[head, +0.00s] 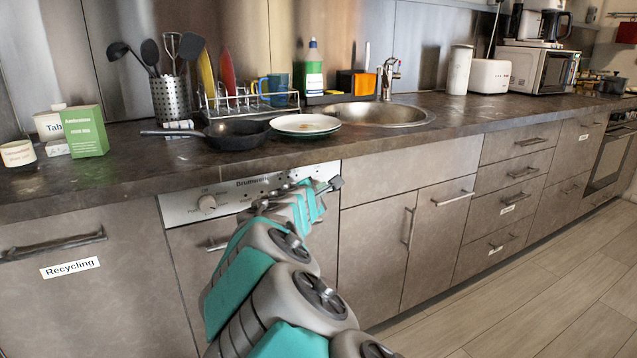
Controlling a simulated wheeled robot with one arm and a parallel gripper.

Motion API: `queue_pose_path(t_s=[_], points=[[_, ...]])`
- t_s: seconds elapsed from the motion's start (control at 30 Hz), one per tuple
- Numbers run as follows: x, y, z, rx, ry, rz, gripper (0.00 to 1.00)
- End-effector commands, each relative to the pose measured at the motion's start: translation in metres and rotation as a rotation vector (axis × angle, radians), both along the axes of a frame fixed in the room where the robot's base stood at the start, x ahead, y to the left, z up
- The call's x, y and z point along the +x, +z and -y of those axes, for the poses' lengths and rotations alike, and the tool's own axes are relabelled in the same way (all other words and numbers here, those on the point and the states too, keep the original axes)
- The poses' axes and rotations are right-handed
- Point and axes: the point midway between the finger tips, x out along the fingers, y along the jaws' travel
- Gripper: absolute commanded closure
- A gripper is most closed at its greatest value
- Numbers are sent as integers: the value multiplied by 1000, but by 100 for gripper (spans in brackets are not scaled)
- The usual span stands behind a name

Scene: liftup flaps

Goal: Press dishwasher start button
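The dishwasher (184,212) sits under the counter, with a light control panel along its top edge. A round knob (207,204) is at the panel's left, and small dark controls show toward its middle and right. I cannot tell which control is the start button. My arm reaches up from the bottom of the view and covers the lower right of the dishwasher door and part of the panel. My gripper (331,186) is at the panel's right end. I cannot tell whether it touches the panel or whether its fingers are apart.
A black pan (236,134) and white plates (305,124) rest on the counter (110,160) above the dishwasher. A green box (88,132) stands at the left. The sink (385,115) is to the right. Handled cabinets flank the dishwasher. The floor (560,290) at right is clear.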

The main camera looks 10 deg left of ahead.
Motion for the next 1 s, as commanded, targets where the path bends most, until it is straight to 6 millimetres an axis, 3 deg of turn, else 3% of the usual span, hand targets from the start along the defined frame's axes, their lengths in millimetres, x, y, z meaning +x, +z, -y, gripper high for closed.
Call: queue_pose_path(t_s=[1.0], points=[[8,0,-5,-1,0,-1,100]])
